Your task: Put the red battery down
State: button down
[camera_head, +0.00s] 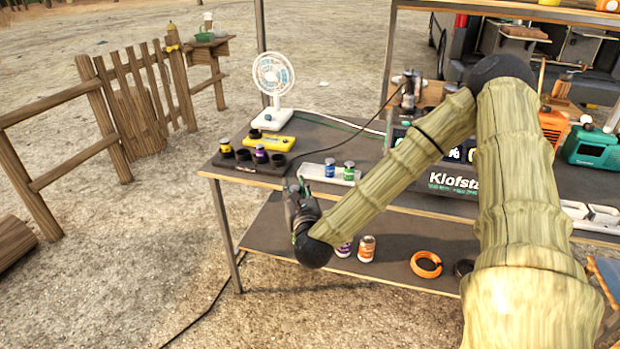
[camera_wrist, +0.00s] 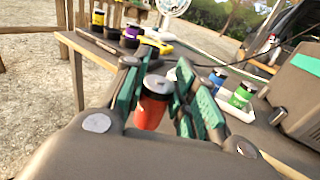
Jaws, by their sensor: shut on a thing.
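My gripper (camera_wrist: 162,92) is shut on the red battery (camera_wrist: 151,103), which sits upright between its green finger pads in the wrist view. In the head view my gripper (camera_head: 301,203) is at the front edge of the table's upper top (camera_head: 400,198), and I cannot make out the red battery there. A white tray (camera_head: 314,174) stands just behind and right of my gripper. It holds a blue battery (camera_head: 330,167) and a green battery (camera_head: 349,170). A dark holder (camera_head: 243,168) to the left has cups, with a yellow battery (camera_head: 226,147) and a purple battery (camera_head: 261,154) in it.
A yellow device (camera_head: 274,143) and a white fan (camera_head: 272,80) stand behind the dark holder. A dark cable crosses the tabletop. A sign and tools crowd the right.

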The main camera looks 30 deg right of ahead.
jog(key=s+d+r+m+g+h+b, duration=0.1)
jog(key=s+d+r+m+h+b, duration=0.1)
jog(key=d, duration=0.5)
jog(key=s+d+r+m+g+h+b, duration=0.1)
jog(key=s+d+r+g+h+b, duration=0.15)
jog(key=d, duration=0.45)
jog(key=shift+t, duration=0.35)
jog(key=w, duration=0.5)
jog(key=w+f, duration=0.1)
jog(key=w, duration=1.1)
jog(key=shift+a+f, duration=0.3)
jog(key=shift+a, duration=0.1)
jog(key=shift+f+m, duration=0.3)
jog(key=shift+f, duration=1.4)
jog(key=shift+b, duration=0.3)
jog(key=c, duration=1.1)
grip_release()
jog(key=shift+f, duration=0.1)
jog(key=shift+c, duration=0.2)
